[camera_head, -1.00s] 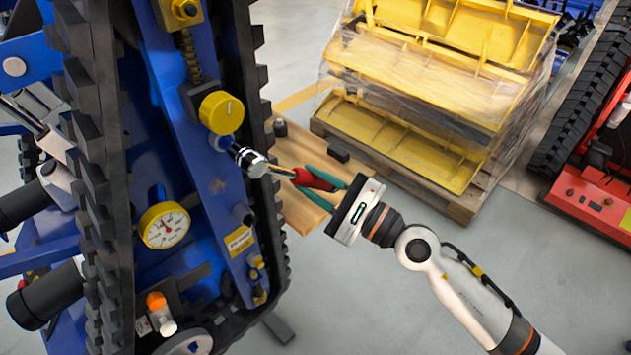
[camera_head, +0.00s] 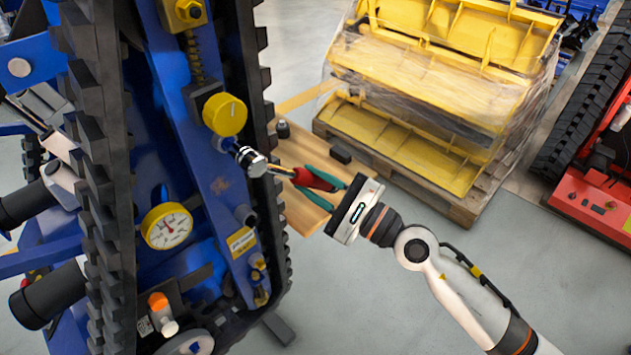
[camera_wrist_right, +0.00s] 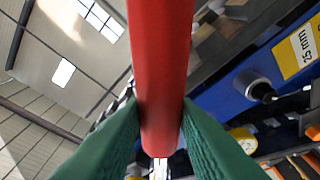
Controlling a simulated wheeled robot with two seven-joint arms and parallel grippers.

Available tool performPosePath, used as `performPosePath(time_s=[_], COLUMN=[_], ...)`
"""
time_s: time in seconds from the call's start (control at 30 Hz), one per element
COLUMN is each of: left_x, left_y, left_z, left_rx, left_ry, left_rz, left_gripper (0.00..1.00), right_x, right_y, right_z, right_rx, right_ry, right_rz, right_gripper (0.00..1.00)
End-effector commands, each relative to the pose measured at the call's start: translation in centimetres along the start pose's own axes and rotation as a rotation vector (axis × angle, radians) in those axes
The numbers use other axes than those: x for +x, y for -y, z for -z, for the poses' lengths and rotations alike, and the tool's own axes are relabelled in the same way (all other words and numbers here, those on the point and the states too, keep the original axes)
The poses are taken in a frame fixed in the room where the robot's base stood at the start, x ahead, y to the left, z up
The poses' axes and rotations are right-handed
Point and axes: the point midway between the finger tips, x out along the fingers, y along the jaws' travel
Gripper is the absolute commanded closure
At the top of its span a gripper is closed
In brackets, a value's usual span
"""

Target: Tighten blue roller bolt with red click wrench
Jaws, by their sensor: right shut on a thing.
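My right gripper (camera_head: 318,185), with green fingers, is shut on the red handle of the click wrench (camera_head: 312,178). In the right wrist view the red handle (camera_wrist_right: 160,70) runs between both green fingers. The wrench's chrome head (camera_head: 250,160) is at the blue roller bolt (camera_head: 224,144), just under a round yellow cap on the blue track frame. The head hides part of the bolt, so I cannot tell how fully it is seated. My left gripper is not in view.
The blue carrier frame (camera_head: 215,190) with black track pads (camera_head: 100,190) fills the left side, with a yellow pressure gauge (camera_head: 167,226). Yellow parts on a wooden pallet (camera_head: 455,205) stand behind. A red tracked machine (camera_head: 590,200) is at right. Grey floor is open below.

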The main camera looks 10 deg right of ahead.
Motion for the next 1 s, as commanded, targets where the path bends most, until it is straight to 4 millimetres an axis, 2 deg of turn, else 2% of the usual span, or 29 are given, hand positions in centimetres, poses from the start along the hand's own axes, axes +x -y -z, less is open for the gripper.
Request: performPosePath(time_s=[0.53, 1.0], left_x=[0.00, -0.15], left_y=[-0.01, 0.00], left_z=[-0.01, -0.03], left_rx=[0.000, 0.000], left_ry=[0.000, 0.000], left_rz=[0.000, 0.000], left_gripper=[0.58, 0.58], right_x=[0.06, 0.90], right_y=[-0.10, -0.11], right_z=[0.06, -0.16], right_rx=[-0.001, -0.001], right_ry=[-0.002, -0.002], right_rz=[-0.002, -0.002], right_gripper=[1.00, 1.00])
